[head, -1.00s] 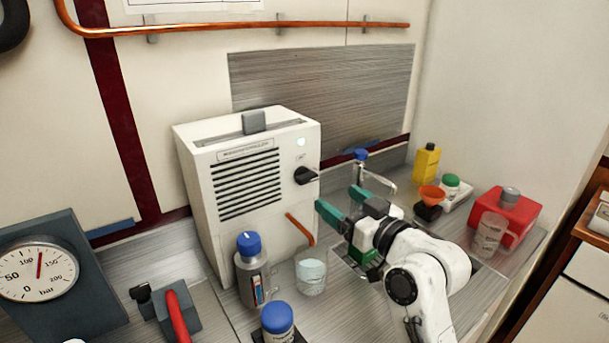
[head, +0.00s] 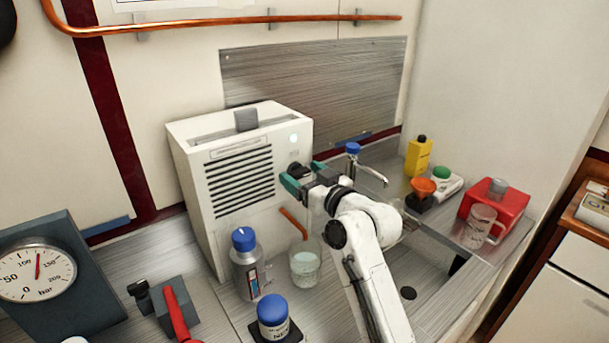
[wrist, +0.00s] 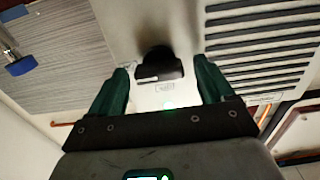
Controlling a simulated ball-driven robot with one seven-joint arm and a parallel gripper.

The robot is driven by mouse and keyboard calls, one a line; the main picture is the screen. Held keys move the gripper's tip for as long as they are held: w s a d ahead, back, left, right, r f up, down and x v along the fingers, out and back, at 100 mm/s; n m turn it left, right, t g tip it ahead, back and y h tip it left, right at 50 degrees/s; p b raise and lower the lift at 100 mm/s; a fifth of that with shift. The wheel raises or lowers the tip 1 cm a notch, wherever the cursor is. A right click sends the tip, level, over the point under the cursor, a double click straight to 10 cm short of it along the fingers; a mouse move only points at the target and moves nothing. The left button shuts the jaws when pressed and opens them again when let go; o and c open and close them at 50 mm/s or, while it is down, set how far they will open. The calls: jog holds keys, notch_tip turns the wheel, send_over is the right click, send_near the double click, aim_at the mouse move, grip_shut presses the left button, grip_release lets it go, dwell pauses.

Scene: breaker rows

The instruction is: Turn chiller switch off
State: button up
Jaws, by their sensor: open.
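The chiller (head: 240,180) is a white box with black vent slots, standing at the back of the counter. Its black rotary switch (wrist: 160,68) is on the front panel, and in the head view the switch (head: 300,170) is partly hidden by my gripper. A pale round light (head: 294,139) shows above the switch. My gripper (head: 294,178) has green fingers and is at the chiller front. In the wrist view my gripper (wrist: 162,85) is open, one finger on each side of the switch, with visible gaps. I cannot tell whether the fingertips touch the panel.
A blue-capped bottle (head: 248,265), a beaker (head: 305,263) and a blue-lidded jar (head: 273,316) stand in front of the chiller. A tap (head: 370,170) is behind my arm. A red container (head: 490,208) and glass mug (head: 481,225) are at right.

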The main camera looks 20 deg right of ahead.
jog(key=shift+c, duration=0.2)
jog(key=c, duration=1)
